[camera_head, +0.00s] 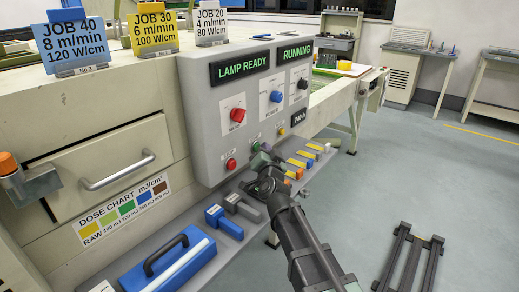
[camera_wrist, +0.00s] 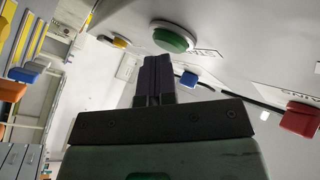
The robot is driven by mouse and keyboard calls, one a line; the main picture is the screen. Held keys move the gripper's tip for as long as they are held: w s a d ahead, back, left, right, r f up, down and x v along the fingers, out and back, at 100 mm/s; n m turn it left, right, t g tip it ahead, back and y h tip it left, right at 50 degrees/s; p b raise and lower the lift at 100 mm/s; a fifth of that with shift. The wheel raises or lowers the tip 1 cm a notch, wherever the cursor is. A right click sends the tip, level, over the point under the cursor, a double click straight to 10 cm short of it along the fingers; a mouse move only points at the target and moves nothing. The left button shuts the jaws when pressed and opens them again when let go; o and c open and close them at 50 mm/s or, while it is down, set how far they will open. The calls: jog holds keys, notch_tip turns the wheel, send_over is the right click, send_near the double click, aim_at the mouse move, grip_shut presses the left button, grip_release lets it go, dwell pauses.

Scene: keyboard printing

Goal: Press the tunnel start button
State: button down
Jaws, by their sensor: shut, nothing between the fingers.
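The grey control panel (camera_head: 205,110) carries a lit LAMP READY display (camera_head: 240,67) and a lit RUNNING display (camera_head: 295,52). A round green button (camera_wrist: 174,40) in a pale ring fills the top of the wrist view, with a partly readable label beginning "STA". In the head view the green button (camera_head: 256,147) sits low on the panel, just above my gripper (camera_head: 264,160). My gripper's dark fingers are shut and empty in the wrist view (camera_wrist: 156,62). Their tips are just below and left of the green button there; I cannot tell whether they touch.
A red button (camera_head: 231,164) and a yellow button (camera_head: 281,131) flank the green one. Red, blue and black knobs (camera_head: 303,84) sit higher. A ledge below holds a blue handled case (camera_head: 165,262) and several coloured blocks.

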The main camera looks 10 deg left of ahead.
jog(key=shift+s+d, duration=0.5)
jog(key=shift+d, duration=0.25)
jog(key=shift+d, duration=0.1)
jog(key=d, duration=0.1)
jog(key=s+d, duration=0.2)
jog(key=d, duration=0.1)
jog(key=shift+s, duration=0.25)
